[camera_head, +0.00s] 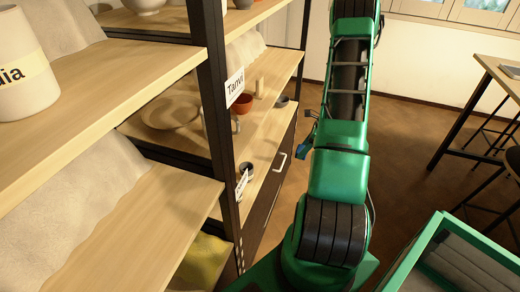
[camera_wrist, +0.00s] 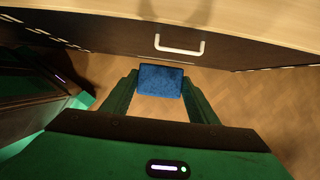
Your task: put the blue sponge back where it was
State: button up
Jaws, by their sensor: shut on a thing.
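The blue sponge (camera_wrist: 160,80) is between the two fingertips of my gripper (camera_wrist: 160,88) in the wrist view, and the fingers are shut on it. Under it the wrist view shows the wooden floor and a dark cabinet front. In the head view the sponge (camera_head: 303,151) is a small blue patch beside my green arm, to the right of the shelf unit. My gripper (camera_head: 308,140) is mostly hidden behind the arm there. The place where the sponge was before cannot be told from these frames.
A wooden shelf (camera_head: 262,120) at the left holds a large plate (camera_head: 170,112), a red-brown cup (camera_head: 243,103) and small pots. A "Tanvi" label (camera_head: 235,87) hangs on its post. The cabinet handle (camera_wrist: 180,45) sticks out ahead. A table (camera_head: 497,70) stands at the right.

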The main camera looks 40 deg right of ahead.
jog(key=w+a, duration=0.2)
jog(key=w, duration=0.2)
jog(key=w+a, duration=0.3)
jog(key=w, duration=0.2)
jog(key=w+a, duration=0.3)
jog(key=w, duration=0.2)
jog(key=shift+w+a, duration=0.1)
jog(key=shift+a, duration=0.15)
jog(key=shift+w+a, duration=0.3)
jog(key=shift+w, duration=0.15)
jog(key=shift+f, duration=1.75)
jog(key=shift+s, duration=0.1)
jog(key=o, duration=1.3)
jog(key=shift+f, duration=0.1)
